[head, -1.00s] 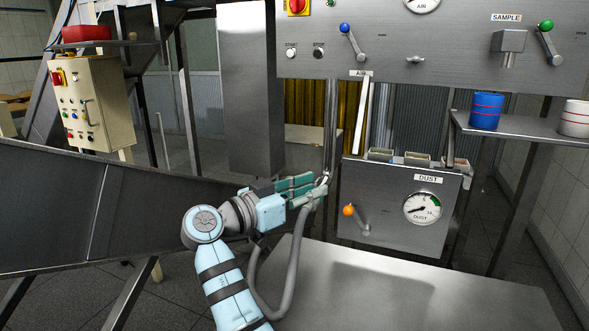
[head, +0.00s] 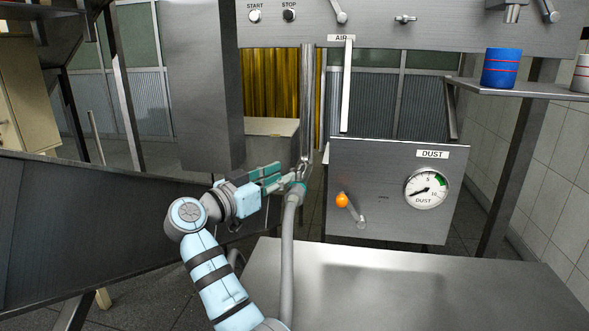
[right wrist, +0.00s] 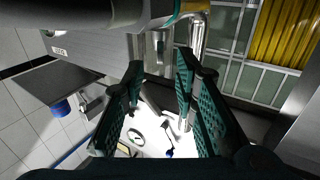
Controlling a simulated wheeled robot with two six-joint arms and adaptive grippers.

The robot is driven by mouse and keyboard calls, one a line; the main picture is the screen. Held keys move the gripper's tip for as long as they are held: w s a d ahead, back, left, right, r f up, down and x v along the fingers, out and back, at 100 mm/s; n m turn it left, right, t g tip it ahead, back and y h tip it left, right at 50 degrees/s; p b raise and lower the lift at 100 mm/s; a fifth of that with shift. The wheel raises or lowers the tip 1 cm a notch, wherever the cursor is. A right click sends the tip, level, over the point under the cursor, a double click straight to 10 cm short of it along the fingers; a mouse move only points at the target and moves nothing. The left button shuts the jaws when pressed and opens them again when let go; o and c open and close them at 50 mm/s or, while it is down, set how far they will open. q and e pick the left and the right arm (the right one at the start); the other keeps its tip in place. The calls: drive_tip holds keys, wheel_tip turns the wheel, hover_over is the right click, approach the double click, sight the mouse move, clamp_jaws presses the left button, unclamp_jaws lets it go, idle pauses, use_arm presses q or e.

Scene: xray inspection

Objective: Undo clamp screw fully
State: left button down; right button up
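A grey hose (head: 288,250) rises to a green-banded end at the bottom of the vertical metal pipe (head: 306,100). A small metal clamp (head: 304,168) sits at that joint; its screw is too small to make out clearly. My right gripper (head: 283,178) points at the joint from the left, its green-padded fingers apart and close to the clamp. My left gripper is not in view.
The dust panel (head: 387,222), with gauge and orange-knobbed lever (head: 342,200), stands right of the joint. A bare steel table (head: 470,285) lies below it. A sloping metal chute (head: 90,220) fills the left. A blue cup (head: 501,67) stands on the right shelf.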

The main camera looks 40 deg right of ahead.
sight(297, 169)
drive_tip(key=d, duration=0.4)
drive_tip(key=w+d, duration=0.1)
drive_tip(key=d, duration=0.1)
drive_tip(key=shift+d, duration=0.35)
drive_tip(key=c, duration=0.6)
drive_tip(key=shift+w+f, duration=0.1)
drive_tip(key=shift+w, duration=0.05)
clamp_jaws()
